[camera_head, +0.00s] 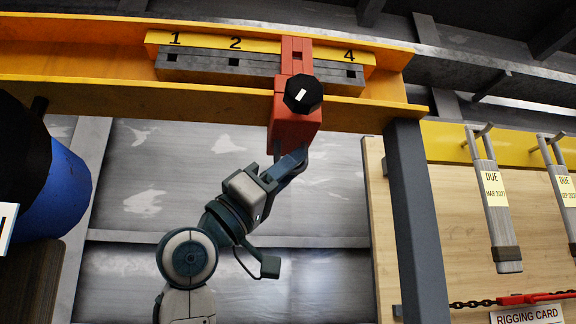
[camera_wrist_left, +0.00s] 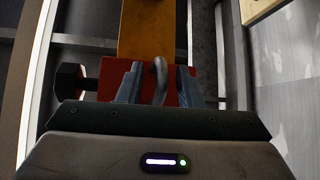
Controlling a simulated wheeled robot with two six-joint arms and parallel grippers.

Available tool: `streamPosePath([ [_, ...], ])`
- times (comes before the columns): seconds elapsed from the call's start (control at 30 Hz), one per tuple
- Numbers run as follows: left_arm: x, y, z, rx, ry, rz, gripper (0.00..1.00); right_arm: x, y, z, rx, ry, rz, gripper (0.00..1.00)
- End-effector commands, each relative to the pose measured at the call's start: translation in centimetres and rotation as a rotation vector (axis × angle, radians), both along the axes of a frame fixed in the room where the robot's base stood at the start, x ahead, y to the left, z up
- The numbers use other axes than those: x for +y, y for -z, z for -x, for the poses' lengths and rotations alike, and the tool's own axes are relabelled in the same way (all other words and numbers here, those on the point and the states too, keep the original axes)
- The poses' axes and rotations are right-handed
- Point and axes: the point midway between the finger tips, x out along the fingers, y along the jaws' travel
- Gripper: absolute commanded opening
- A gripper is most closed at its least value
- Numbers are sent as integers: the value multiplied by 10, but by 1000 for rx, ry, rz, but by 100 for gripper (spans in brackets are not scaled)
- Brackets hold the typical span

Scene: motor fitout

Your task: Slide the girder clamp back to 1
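The red girder clamp (camera_head: 296,127) hangs on the yellow girder (camera_head: 90,95), between the labels 2 and 4; it covers the spot between them. Its black knob (camera_head: 303,94) with a white mark faces me. The label 1 (camera_head: 175,39) is at the left end of the scale. My left gripper (camera_head: 291,160) is right under the clamp. In the left wrist view its two fingers (camera_wrist_left: 159,86) stand apart, either side of a grey hook or loop (camera_wrist_left: 160,78) below the red body, with gaps visible. Contact cannot be told. My right gripper is not in view.
A grey notched bar (camera_head: 210,68) runs along the girder behind the clamp. A grey post (camera_head: 416,220) stands at the right. A wooden board (camera_head: 455,220) with hanging tagged straps is further right. A blue drum-like object (camera_head: 65,195) is at the left.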

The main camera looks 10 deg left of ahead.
Motion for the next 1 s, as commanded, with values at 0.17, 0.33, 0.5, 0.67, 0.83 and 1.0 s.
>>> streamPosePath([
  [0.17,0,1,0,0,0,0,19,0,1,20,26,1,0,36],
  [0.33,0,1,0,1,-1,0,0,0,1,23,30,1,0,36],
  [0.5,2,1,0,0,-2,-1,0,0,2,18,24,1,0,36],
  [0.67,22,2,7,-2,-8,0,0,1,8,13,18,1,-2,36],
  [0.83,55,3,21,-3,-11,-2,0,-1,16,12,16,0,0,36],
  [1.0,82,2,32,-1,-8,1,0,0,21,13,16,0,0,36],
])
